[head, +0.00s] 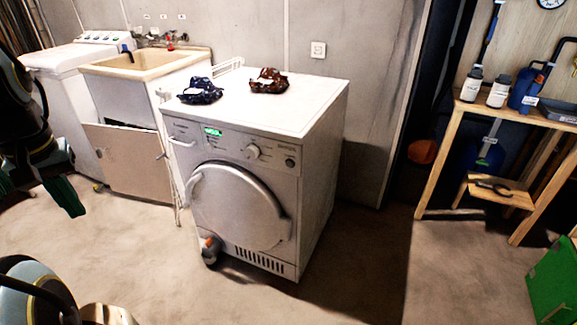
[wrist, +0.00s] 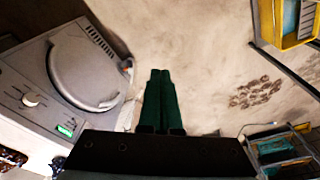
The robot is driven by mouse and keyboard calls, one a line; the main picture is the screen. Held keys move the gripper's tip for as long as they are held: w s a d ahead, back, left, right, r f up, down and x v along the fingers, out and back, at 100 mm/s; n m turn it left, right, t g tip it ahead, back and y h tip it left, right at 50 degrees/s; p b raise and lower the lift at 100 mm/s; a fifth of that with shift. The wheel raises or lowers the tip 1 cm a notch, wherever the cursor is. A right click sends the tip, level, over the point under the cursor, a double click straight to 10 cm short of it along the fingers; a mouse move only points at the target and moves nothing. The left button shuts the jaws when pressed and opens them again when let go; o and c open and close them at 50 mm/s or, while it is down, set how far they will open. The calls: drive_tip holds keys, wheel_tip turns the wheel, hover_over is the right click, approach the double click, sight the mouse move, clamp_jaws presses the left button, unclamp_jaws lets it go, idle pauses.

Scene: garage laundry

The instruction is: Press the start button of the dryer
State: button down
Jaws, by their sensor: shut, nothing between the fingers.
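The dryer (head: 322,175) is a white front-loading machine with a grey front in the middle of the head view. Its round door (head: 236,205) looks closed. The panel above it has a lit green display (head: 213,132), a round knob (head: 253,152) and a small dark round button (head: 290,162) at the right end. In the wrist view the dryer (wrist: 115,115) is at left, with its knob (wrist: 31,99) and display (wrist: 66,129). My gripper (head: 76,211) has green fingers, shut and empty, left of the dryer and apart from it. The fingers (wrist: 161,72) point over bare floor.
Two folded-looking dark cloths, one blue (head: 200,92) and one brown (head: 268,82), lie on the dryer top. A grey-orange object (head: 210,250) stands at its lower front. A sink (head: 150,62) is behind left, a wooden workbench (head: 440,155) at right.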

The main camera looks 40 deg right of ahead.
drive_tip(key=w+d+f+n+t+h+b, duration=0.1)
drive_tip(key=w+d+f+t, duration=0.15)
drive_tip(key=w+d, duration=0.45)
drive_tip(key=w+d+f+n+t+h+b, duration=0.15)
drive_tip(key=d+f, duration=0.25)
drive_tip(key=d, duration=0.7)
drive_tip(key=w+d+f+n+t+h+b, duration=0.1)
drive_tip(key=w+d+f+t, duration=0.2)
drive_tip(key=w+d, duration=0.45)
drive_tip(key=s+d+f+n+t+b, duration=0.1)
drive_tip(key=s+d+f+t, duration=0.15)
drive_tip(key=d, duration=0.35)
drive_tip(key=s+d+f+n+t+b, duration=0.1)
drive_tip(key=s+d+f, duration=0.25)
drive_tip(key=d, duration=0.35)
drive_tip(key=s+d+f+n+t+b, duration=0.1)
drive_tip(key=s+d+f+t, duration=0.3)
drive_tip(key=s, duration=0.4)
drive_tip(key=shift+s+n+h, duration=0.25)
drive_tip(key=shift+n+h, duration=0.1)
drive_tip(key=shift+n, duration=0.4)
drive_tip(key=shift+d+t, duration=0.15)
drive_tip(key=shift+t, duration=0.1)
